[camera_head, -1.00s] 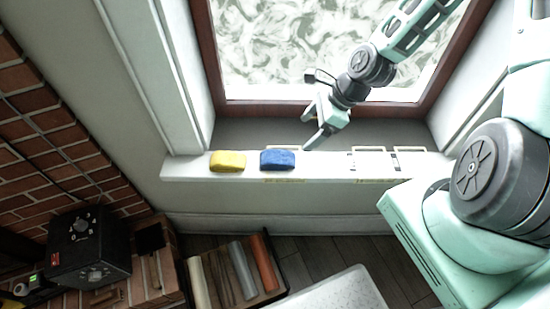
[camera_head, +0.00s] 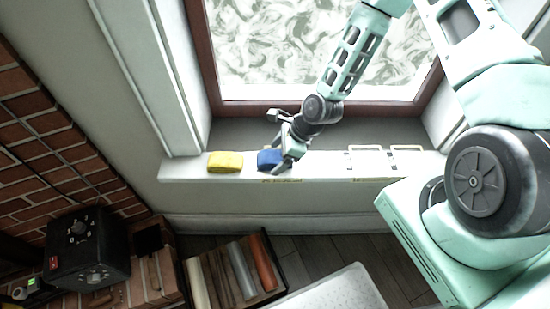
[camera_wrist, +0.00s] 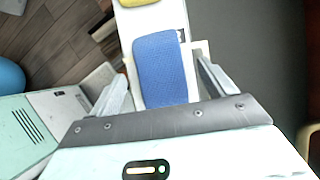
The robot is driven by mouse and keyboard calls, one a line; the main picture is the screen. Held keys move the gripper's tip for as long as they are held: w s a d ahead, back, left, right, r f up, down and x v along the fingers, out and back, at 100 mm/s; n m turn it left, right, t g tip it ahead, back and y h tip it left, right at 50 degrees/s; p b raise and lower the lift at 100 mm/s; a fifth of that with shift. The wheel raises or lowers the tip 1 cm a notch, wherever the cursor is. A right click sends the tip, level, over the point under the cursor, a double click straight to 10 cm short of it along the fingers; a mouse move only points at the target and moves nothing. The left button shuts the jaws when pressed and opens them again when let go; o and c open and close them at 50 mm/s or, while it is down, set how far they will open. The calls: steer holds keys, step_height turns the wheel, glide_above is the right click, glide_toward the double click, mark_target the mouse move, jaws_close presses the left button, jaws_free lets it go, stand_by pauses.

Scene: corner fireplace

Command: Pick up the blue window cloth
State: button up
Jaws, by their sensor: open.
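The blue window cloth (camera_head: 268,158) lies on the white window sill (camera_head: 325,168), right of the yellow cloth. My gripper (camera_head: 282,158) is over the blue cloth in the head view and hides part of it. In the wrist view the blue cloth (camera_wrist: 160,68) lies between the two fingers of my open gripper (camera_wrist: 165,85), one finger on each side. I cannot tell whether the fingers touch it.
A yellow cloth (camera_head: 225,162) lies on the sill to the left. Two white frames (camera_head: 366,158) lie on the sill to the right. The window (camera_head: 310,50) rises behind. A black box (camera_head: 88,247) and a tray of rolls (camera_head: 268,292) are below.

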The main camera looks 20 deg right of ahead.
mark_target(278, 156)
steer(key=shift+f, duration=0.15)
steer(key=c, duration=1.1)
step_height(278, 156, up, 10)
steer(key=shift+r, duration=0.1)
